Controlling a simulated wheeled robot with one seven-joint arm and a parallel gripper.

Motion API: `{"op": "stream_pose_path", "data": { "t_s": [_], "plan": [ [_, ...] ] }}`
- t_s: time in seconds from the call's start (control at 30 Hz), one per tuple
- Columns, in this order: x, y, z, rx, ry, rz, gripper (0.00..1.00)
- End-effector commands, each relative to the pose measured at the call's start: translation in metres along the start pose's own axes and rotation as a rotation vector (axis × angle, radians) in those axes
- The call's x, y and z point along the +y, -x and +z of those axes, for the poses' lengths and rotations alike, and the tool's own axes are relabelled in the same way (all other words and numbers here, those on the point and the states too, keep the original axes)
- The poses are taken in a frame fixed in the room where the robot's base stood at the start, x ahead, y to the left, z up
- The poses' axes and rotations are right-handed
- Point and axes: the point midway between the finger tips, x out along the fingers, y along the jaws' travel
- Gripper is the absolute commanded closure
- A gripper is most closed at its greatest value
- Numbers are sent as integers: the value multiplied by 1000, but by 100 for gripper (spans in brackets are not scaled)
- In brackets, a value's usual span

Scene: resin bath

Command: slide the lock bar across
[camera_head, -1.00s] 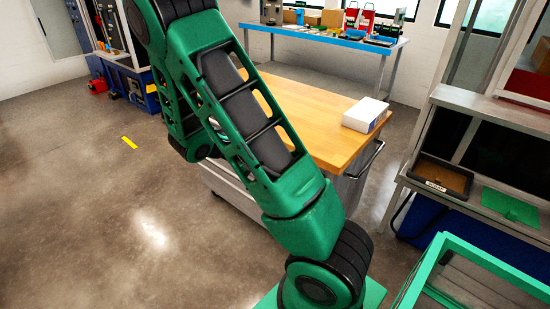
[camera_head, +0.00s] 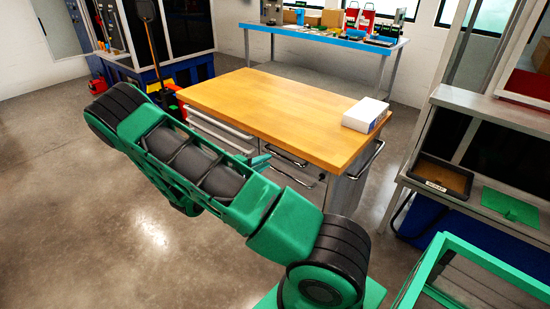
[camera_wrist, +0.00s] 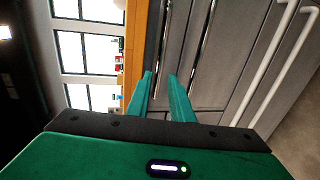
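My gripper (camera_wrist: 160,76) shows in the wrist view with its two green fingers apart and nothing seen held between them. It points at the grey drawer front (camera_wrist: 232,45) of the wood-topped cabinet. A silver bar handle (camera_wrist: 164,30) lies just ahead of the fingertips, and another silver bar (camera_wrist: 207,45) is to their right. I cannot tell whether the fingers touch either. Long white bars (camera_wrist: 272,68) run across the front further right. I cannot tell which bar is the lock bar. In the head view the cabinet's wooden top (camera_head: 265,105) shows; my arm hides part of its front.
A white box (camera_head: 365,114) lies on the cabinet's right corner. A blue table (camera_head: 330,36) stands behind. At right are a metal bench with a dark tray (camera_head: 440,176) and a green-framed case (camera_head: 475,262). The floor at left is clear.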

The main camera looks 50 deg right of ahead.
Motion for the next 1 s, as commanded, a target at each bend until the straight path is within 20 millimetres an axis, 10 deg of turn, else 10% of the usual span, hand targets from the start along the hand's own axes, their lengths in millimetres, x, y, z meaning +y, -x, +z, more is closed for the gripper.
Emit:
{"op": "stream_pose_path", "data": {
  "t_s": [0.4,0.83,1.0],
  "plan": [
    [0,-63,0,-2,-1,0,80],
    [0,-71,0,-1,-1,0,80],
    [0,-71,0,-1,-1,-1,100]
  ]
}}
